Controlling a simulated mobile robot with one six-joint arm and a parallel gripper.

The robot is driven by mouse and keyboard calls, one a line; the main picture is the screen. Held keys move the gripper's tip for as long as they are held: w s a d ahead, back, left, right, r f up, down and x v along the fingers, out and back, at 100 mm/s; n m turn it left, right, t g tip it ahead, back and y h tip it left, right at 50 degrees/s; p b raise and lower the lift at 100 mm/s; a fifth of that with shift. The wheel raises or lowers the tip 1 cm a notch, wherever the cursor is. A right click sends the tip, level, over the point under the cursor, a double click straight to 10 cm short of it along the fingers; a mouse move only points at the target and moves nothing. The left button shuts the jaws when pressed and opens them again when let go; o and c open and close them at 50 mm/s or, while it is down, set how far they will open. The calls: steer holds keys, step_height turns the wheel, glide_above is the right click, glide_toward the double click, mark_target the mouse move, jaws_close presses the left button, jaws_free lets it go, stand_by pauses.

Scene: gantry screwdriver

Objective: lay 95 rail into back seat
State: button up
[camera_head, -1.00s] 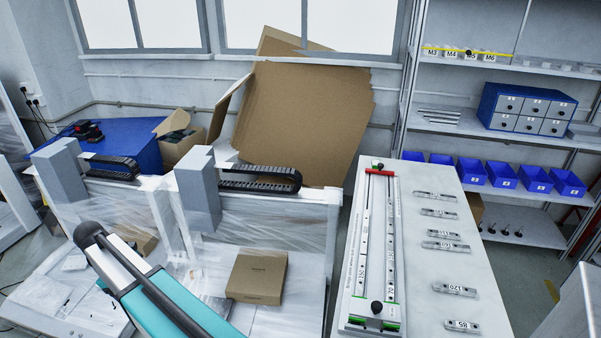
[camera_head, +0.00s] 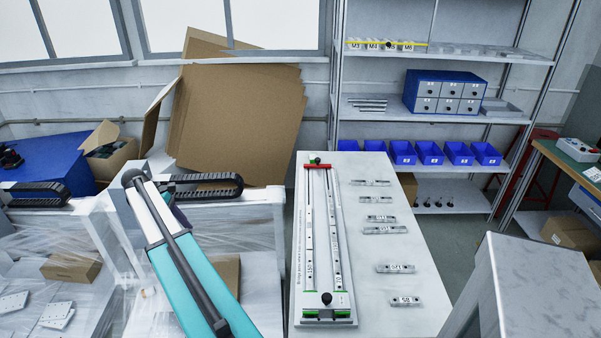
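The fixture (camera_head: 298,272) is a long pale plate with two parallel columns of labelled rail pieces, a red bar (camera_head: 318,167) across its back end, and a black knob (camera_head: 326,298) and green marks at its front end. Several loose metal rails lie spread apart to its right, from the back one (camera_head: 370,182) to the front one (camera_head: 405,301). Their labels are too small to read surely, so I cannot tell which is the 95 rail. I cannot clearly make out the back seat. My gripper is not in view; only my teal arm shows at left.
The white table (camera_head: 375,318) bears fixture and rails. Shelves (camera_head: 430,180) with blue bins stand behind it. Wrapped machine frames (camera_head: 262,215) and large cardboard (camera_head: 235,120) stand left. A grey block-like surface (camera_head: 520,285) fills the lower right. The table around the rails is clear.

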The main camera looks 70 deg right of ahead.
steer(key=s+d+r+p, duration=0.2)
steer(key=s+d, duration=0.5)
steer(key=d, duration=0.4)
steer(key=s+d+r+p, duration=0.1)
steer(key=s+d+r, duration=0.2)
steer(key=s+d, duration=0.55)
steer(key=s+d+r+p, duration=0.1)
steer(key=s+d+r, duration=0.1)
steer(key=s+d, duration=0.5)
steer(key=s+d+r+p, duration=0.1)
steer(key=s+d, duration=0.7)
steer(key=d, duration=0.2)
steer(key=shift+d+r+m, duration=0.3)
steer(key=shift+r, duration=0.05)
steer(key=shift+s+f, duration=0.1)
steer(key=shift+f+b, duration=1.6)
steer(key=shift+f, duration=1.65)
